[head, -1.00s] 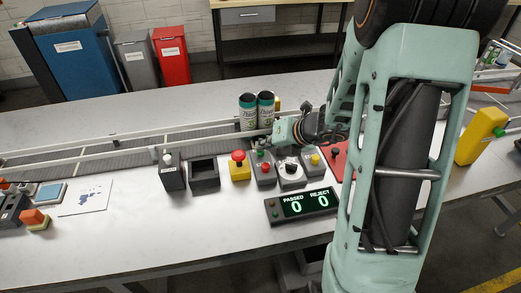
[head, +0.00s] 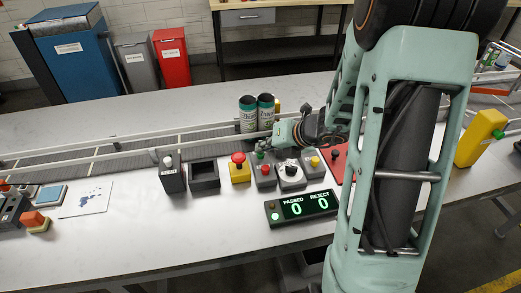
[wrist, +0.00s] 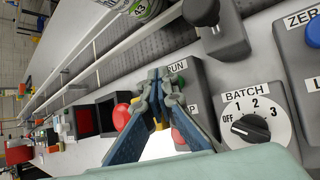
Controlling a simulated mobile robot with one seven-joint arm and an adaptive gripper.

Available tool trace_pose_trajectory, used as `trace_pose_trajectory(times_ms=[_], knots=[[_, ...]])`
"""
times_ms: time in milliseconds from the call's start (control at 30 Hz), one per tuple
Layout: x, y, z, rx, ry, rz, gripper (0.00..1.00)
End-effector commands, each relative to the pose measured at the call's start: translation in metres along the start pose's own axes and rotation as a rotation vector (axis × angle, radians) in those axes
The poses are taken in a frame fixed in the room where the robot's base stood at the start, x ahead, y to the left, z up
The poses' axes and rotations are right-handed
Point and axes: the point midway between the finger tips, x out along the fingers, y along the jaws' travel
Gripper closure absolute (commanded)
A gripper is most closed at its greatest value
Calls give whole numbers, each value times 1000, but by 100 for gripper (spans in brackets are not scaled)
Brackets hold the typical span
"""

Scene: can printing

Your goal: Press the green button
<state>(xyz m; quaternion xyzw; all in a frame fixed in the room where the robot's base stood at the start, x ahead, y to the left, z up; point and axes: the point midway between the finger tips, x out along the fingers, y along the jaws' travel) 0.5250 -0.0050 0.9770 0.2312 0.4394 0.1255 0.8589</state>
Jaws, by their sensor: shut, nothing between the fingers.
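The green button (head: 260,155) is on the dark RUN/STOP control box, above a red button (head: 265,169). My gripper (head: 264,146) is shut and empty, with its tips right at the green button. In the wrist view the shut fingers (wrist: 161,82) lie over the box beside the RUN label (wrist: 178,66) and hide most or all of the green button. I cannot tell whether the tips still touch it. The display (head: 301,206) reads PASSED 0 and REJECT 0, with a lit green lamp (head: 275,217) at its left.
A batch dial box (wrist: 255,120) stands right beside the RUN/STOP box. A red emergency-stop button (head: 238,158) on a yellow box stands to its left. Two cans (head: 257,113) stand on the conveyor (head: 140,157) just behind my gripper.

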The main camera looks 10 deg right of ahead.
Motion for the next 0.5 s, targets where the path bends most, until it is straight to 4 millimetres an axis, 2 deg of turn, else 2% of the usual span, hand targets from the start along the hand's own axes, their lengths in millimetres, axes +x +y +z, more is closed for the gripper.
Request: trace_pose_trajectory(times_ms=[200,500], knots=[[-12,8,8,0,1,0,100],[-12,9,9,0,0,0,100]])
